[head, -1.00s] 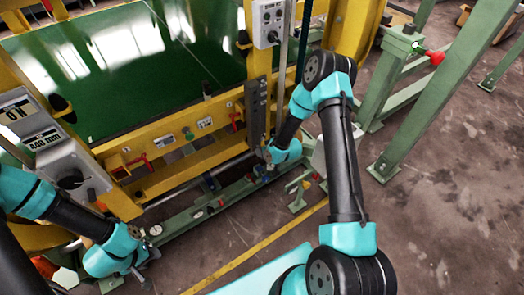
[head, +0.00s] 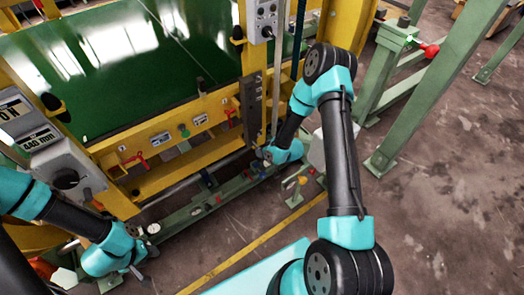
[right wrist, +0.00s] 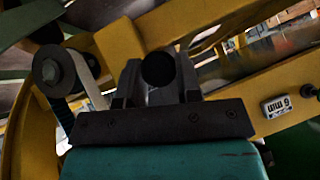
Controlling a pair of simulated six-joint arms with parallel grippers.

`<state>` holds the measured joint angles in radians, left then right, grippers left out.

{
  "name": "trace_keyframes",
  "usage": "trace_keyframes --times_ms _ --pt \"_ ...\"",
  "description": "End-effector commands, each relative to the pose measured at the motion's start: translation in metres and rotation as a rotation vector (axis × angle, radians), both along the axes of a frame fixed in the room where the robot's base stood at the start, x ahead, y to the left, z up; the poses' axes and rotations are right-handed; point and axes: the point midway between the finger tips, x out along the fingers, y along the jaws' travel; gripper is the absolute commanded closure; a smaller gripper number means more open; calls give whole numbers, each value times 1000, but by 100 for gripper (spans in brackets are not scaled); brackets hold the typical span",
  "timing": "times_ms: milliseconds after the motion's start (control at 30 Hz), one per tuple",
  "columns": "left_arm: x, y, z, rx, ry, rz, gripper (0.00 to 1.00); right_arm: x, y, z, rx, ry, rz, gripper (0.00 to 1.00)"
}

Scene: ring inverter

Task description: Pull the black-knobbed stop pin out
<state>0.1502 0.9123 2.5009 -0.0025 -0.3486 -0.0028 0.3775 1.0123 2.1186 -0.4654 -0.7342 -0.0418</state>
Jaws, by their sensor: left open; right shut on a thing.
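In the right wrist view, a round black knob (right wrist: 158,69) sits between the two fingers of my right gripper (right wrist: 158,88), which is shut on it. The pin's shaft is hidden behind the knob and fingers. In the head view, my right gripper (head: 263,155) is low in front of the yellow frame's right post; the knob is too small or covered to make out there. My left gripper (head: 141,273) is open and empty at the lower left, in front of the machine and apart from the right gripper.
A green rail (head: 185,215) runs along the floor at the machine's foot. A grey control box (head: 68,168) stands at left. A green stand with a red ball knob (head: 430,50) is at upper right.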

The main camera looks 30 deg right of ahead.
Motion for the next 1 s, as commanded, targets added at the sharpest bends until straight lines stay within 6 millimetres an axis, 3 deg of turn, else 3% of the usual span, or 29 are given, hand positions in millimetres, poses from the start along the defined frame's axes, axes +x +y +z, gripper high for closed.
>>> trace_keyframes --times_ms 1000 --pt "0 0 0 0 0 0 57 -32 -4 0 1 1 0 93"
